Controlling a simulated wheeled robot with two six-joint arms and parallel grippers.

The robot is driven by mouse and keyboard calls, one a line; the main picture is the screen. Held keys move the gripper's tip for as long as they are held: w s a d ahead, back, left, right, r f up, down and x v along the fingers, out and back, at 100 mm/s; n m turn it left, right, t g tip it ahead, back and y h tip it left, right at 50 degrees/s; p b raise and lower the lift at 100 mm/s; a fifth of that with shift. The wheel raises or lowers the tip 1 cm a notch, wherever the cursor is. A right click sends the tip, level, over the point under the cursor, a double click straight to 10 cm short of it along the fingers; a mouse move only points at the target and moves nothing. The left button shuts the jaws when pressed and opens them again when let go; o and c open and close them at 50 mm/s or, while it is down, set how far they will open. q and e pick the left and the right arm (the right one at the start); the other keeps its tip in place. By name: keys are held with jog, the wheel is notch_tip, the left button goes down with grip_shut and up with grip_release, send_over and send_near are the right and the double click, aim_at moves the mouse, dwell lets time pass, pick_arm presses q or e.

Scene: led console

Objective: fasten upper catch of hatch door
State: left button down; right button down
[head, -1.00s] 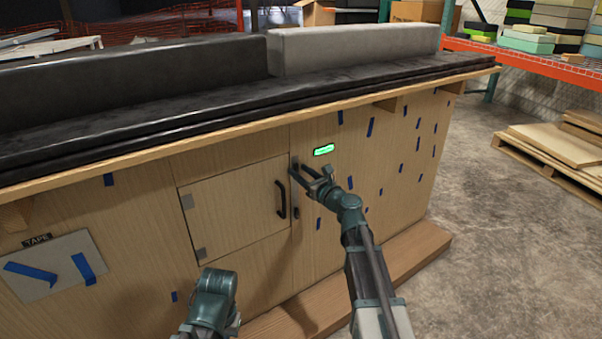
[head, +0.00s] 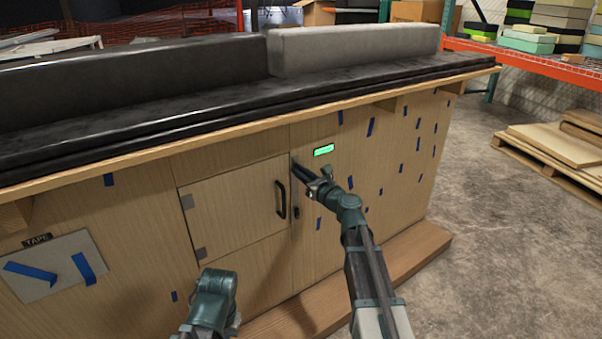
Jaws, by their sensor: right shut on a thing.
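The hatch door (head: 235,208) is a square wooden panel in the front of the wooden console, with grey hinges on its left and a black handle (head: 281,199) near its right edge. It looks closed. My right gripper (head: 299,170) is at the upper right corner of the door, shut on the upper catch, a small dark part (head: 294,161) mostly hidden by the fingers. A dark strip, perhaps the lower catch (head: 296,207), shows below the fingers. Of my left arm, a teal link shows at the bottom; its gripper fingers do not show.
A lit green display (head: 323,150) sits just right of the upper catch. The black padded top (head: 180,128) overhangs the console front. A wooden plinth (head: 400,262) runs along the base. Blue tape strips dot the front. Open concrete floor (head: 500,270) lies to the right.

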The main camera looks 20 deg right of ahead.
jog(key=shift+n, duration=0.3)
jog(key=shift+s+a+f+n+b, duration=0.1)
jog(key=shift+a+f+n+b, duration=0.15)
jog(key=shift+n, duration=2.55)
jog(key=shift+s+a+f+n+b, duration=0.1)
jog(key=shift+a+f+n+b, duration=0.1)
jog(key=shift+n, duration=2.6)
jog(key=shift+s+a+f+n+b, duration=0.1)
jog(key=shift+a+f+n+b, duration=0.15)
jog(key=shift+n, duration=2.85)
jog(key=c, duration=0.9)
grip_release()
jog(key=shift+o, duration=0.2)
jog(key=v, duration=1.3)
jog(key=shift+s+d, duration=0.15)
jog(key=shift+s, duration=0.2)
